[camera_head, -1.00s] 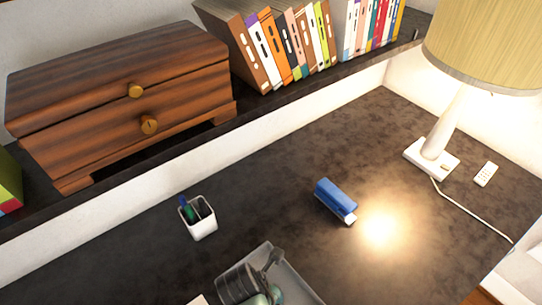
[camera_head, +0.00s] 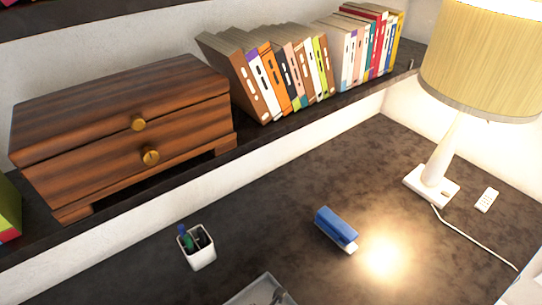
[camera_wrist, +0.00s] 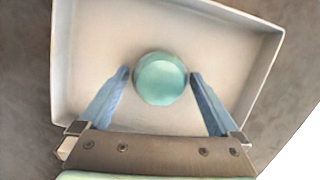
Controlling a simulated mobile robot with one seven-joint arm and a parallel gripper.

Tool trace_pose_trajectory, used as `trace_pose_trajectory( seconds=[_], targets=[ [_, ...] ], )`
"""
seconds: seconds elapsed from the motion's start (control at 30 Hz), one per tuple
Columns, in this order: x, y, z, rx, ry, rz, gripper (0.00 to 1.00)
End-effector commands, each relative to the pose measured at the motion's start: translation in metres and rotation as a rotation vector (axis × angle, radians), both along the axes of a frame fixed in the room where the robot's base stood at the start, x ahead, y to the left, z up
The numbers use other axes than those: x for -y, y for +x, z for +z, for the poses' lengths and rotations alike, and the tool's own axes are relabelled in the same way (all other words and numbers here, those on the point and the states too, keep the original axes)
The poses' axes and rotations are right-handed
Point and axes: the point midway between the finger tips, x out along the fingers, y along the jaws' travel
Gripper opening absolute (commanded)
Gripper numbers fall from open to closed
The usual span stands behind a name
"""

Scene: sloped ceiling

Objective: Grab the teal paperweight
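The teal paperweight (camera_wrist: 161,80) is a round, smooth piece lying in a pale, shallow tray (camera_wrist: 215,25) in the wrist view. My gripper (camera_wrist: 160,74) is open, with one blue-grey finger to the left and one to the right of the paperweight. Small gaps show between the fingertips and its sides. How far down the fingers reach beside it is hard to tell. In the head view only the tray's far corner (camera_head: 262,281) shows at the bottom edge, and the paperweight is out of frame.
A white pen cup (camera_head: 199,254) and a blue stapler-like object (camera_head: 336,228) stand on the dark desk. A lamp (camera_head: 436,170) and a small white remote (camera_head: 487,199) are at the right. A raised shelf holds a wooden drawer box (camera_head: 120,125) and books (camera_head: 290,75).

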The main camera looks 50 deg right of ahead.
Motion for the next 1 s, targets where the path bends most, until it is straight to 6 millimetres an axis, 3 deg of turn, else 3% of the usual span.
trace_pose_trajectory(
  seconds=[0.07,0.5,0.83,1.0],
  targets=[
    [0.0,0.0,0.0,0.0,0.0,0.0,0.82],
    [0.0,0.0,0.0,0.0,0.001,0.0,0.03],
    [0.0,0.001,0.003,0.002,-0.001,0.001,0.0],
    [0.0,0.001,0.015,0.003,-0.002,0.001,0.0]
  ],
)
